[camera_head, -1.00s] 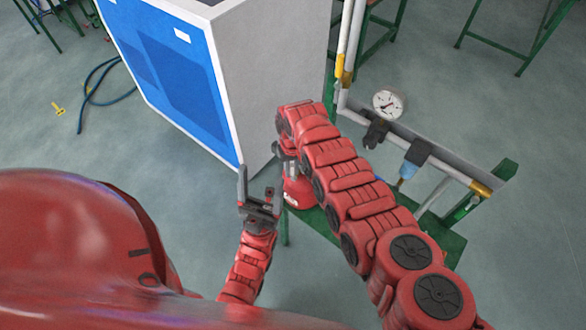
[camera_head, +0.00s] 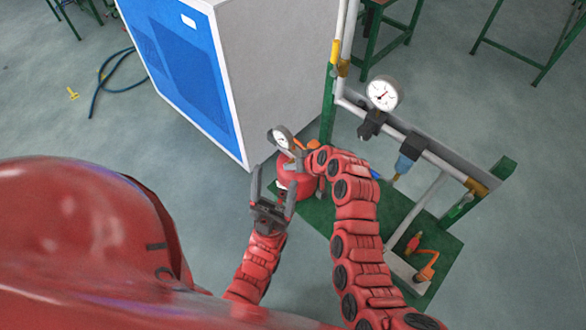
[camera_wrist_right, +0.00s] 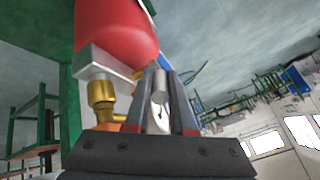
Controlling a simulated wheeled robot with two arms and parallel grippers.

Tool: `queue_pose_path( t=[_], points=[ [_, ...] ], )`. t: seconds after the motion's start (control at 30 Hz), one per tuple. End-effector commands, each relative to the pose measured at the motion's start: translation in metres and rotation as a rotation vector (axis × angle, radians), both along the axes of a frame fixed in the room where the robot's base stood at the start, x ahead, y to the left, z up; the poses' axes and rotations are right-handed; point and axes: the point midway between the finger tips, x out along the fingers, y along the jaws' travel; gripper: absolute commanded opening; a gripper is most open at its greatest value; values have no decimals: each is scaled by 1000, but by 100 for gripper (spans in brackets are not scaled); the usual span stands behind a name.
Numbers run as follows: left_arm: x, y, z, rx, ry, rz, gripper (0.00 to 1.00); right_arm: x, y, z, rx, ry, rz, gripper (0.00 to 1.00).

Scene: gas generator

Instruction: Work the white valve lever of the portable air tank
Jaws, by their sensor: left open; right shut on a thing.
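The portable air tank (camera_head: 292,182) is red and stands on a green stand, with a round white gauge (camera_head: 283,138) on top. In the right wrist view the tank (camera_wrist_right: 112,32) is at upper left, with a brass fitting (camera_wrist_right: 102,98) by a pale block. My right gripper (camera_wrist_right: 165,82) is shut on a pale, rounded piece beside the fitting, which looks like the white valve lever (camera_wrist_right: 160,88); the fingers partly hide it. In the head view my right gripper is at the tank's top, largely hidden by its arm. My left gripper (camera_head: 270,190) is open and empty, just left of the tank.
A blue and white cabinet (camera_head: 270,70) stands close behind the tank. To the right, a pipe frame carries a larger gauge (camera_head: 383,94) and a blue-bodied fitting (camera_head: 408,155). Orange fittings (camera_head: 428,265) are on the green stand (camera_head: 440,250). Floor on the left is mostly clear.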

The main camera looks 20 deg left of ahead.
Motion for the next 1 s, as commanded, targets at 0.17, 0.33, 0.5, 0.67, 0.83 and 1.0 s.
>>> queue_pose_path(
  t=[0.17,0.33,0.5,0.67,0.83,1.0],
  points=[
    [0,0,-66,0,0,0,72,-1,-10,-26,159,-63,-10,0],
    [0,0,-120,0,0,0,72,-2,-16,-35,302,-119,-8,0],
    [0,0,-175,0,0,0,72,-4,-21,-45,437,-169,-8,0],
    [0,0,-224,0,0,0,72,-5,-23,-51,559,-217,-7,0],
    [0,0,-268,0,0,0,72,-6,-24,-56,669,-259,-6,0],
    [0,0,-300,0,0,0,72,-6,-24,-59,753,-289,-5,0]
  ],
)
